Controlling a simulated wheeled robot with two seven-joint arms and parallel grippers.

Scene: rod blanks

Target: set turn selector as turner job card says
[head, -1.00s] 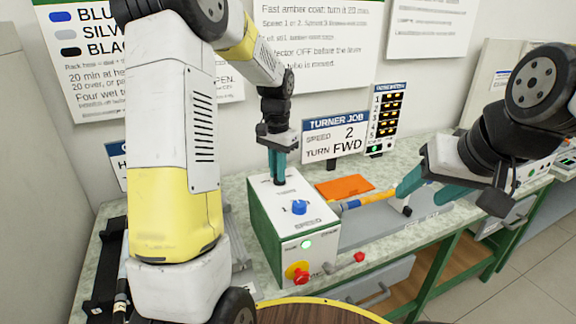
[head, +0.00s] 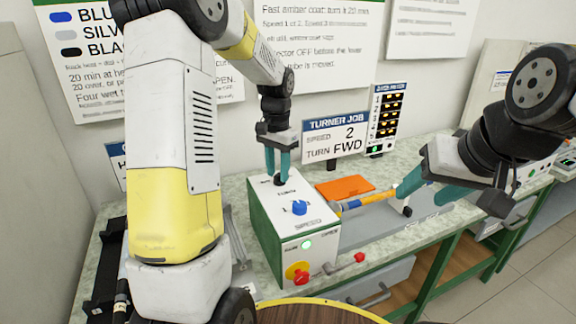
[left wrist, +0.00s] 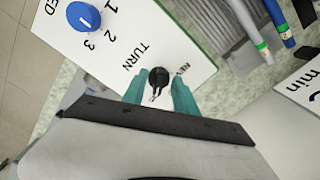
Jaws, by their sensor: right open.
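The turner job card (head: 336,137) reads speed 2, turn FWD. The turner box (head: 292,224) is white and green, with a blue speed knob (head: 299,207) on top, also in the left wrist view (left wrist: 83,16). The black turn selector (left wrist: 159,77) lies beyond the TURN label. My left gripper (head: 279,172) is over it, pointing down. In the left wrist view its teal fingers (left wrist: 159,96) stand apart on either side of the selector, with gaps showing. Most selector position labels are hidden. My right gripper (head: 404,188) is open by the yellow-and-blue rod (head: 378,198).
An orange plate (head: 344,187) lies behind the rod. A panel of amber displays (head: 386,117) stands behind. More rods (left wrist: 262,45) lie beside the box.

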